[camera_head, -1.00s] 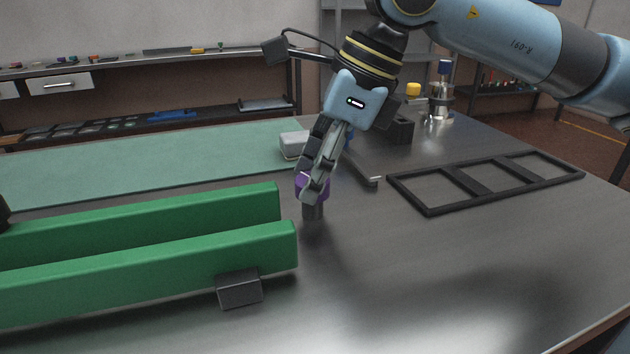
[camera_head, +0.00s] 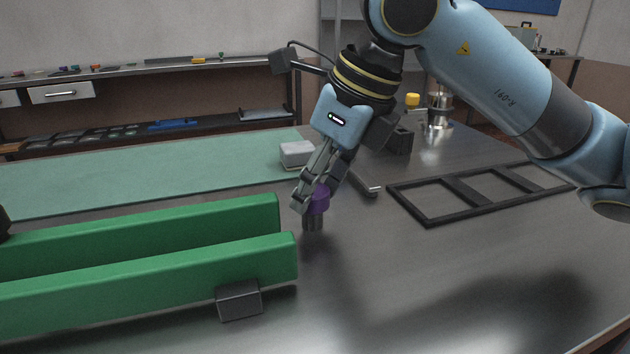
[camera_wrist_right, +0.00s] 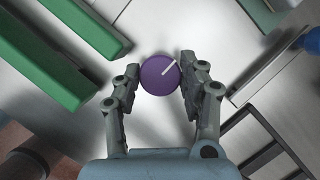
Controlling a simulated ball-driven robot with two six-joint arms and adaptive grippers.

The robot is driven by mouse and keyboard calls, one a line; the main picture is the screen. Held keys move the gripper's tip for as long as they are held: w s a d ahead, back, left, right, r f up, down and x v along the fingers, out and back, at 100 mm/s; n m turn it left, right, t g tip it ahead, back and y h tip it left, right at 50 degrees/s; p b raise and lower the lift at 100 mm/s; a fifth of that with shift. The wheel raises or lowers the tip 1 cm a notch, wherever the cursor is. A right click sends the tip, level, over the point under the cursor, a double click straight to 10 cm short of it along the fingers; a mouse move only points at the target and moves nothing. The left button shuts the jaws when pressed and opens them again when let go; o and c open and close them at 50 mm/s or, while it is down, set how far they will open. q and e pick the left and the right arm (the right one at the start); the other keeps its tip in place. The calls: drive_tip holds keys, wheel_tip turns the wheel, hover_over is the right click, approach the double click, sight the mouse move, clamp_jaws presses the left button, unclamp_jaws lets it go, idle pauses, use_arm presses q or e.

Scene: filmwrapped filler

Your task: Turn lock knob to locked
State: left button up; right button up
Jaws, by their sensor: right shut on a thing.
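The purple lock knob (camera_head: 319,199) sits on a short grey post (camera_head: 312,221) that stands on the metal table. In the right wrist view the knob (camera_wrist_right: 160,75) is round, with a white line running from near its middle toward its upper right. My right gripper (camera_head: 308,198) reaches down to the knob from above. Marks for locked or unlocked cannot be made out. My left gripper is not in view.
Two green beams (camera_head: 150,268) lie left of the knob, with a dark block (camera_head: 239,299) at the front one. A black three-opening frame (camera_head: 428,218) lies to the right. A green mat (camera_head: 130,172) and a pale grey box (camera_head: 297,153) are behind. The front right tabletop is clear.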

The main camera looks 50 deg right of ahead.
drive_tip(key=o, duration=1.2)
drive_tip(key=shift+d+n, duration=0.1)
drive_tip(key=shift+n, duration=0.2)
